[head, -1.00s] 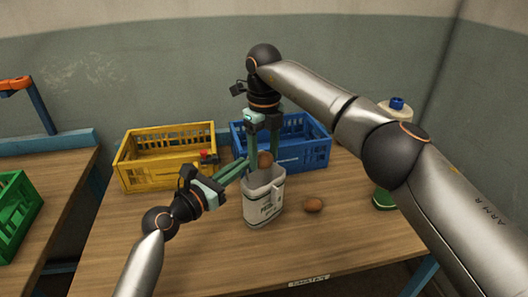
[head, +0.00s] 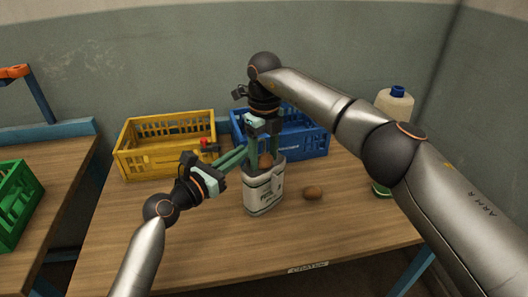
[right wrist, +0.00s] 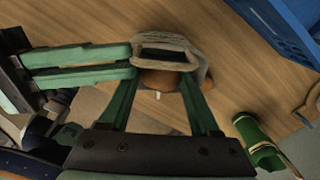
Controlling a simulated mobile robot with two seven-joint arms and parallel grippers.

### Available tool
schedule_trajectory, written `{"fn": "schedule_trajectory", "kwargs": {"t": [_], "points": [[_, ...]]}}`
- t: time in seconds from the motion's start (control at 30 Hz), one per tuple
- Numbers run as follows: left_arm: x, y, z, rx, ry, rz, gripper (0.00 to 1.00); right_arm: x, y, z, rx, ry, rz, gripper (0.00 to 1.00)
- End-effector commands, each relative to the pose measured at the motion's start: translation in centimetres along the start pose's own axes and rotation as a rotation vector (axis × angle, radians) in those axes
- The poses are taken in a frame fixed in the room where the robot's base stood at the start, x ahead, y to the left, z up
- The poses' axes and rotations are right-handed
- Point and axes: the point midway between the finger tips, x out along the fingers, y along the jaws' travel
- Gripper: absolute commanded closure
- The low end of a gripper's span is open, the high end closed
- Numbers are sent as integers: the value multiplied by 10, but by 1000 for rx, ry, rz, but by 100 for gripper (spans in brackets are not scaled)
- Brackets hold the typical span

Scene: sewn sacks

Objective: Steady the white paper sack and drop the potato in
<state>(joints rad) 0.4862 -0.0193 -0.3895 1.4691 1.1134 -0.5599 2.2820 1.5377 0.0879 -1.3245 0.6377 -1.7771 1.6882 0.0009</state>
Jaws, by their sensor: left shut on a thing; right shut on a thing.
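The white paper sack (head: 262,192) stands upright and open on the table, with dark print on its front. My left gripper (head: 245,160) comes in from the left and is shut on the sack's rim. My right gripper (head: 264,158) points down over the sack's mouth, shut on a brown potato (head: 265,162). The potato is at the level of the mouth, its lower part hidden by the sack's front. In the right wrist view, the potato (right wrist: 160,78) sits between my right fingers, partly covered by the sack's rim (right wrist: 168,50).
A yellow crate (head: 165,165) and a blue crate (head: 308,145) stand behind. A blue-capped bottle (head: 396,105) and a green thing (head: 381,190) are at right, partly behind my arm. The table front is clear.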

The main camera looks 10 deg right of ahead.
Motion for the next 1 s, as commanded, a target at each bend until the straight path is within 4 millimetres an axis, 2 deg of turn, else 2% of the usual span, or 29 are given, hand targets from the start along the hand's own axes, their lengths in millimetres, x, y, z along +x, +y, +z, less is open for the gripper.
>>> {"fn": "schedule_trajectory", "kwargs": {"t": [0.2,0.23,0.5,0.83,1.0], "points": [[0,0,0,0,1,0,100,0,0,0,0,0,0,77],[0,0,0,0,1,0,100,0,0,0,0,0,0,34],[0,0,0,0,1,0,100,0,0,0,0,0,0,4],[0,0,0,0,1,0,100,-4,0,0,0,-1,-1,2],[0,0,0,0,1,0,100,-27,0,1,-1,-4,-3,2]]}}
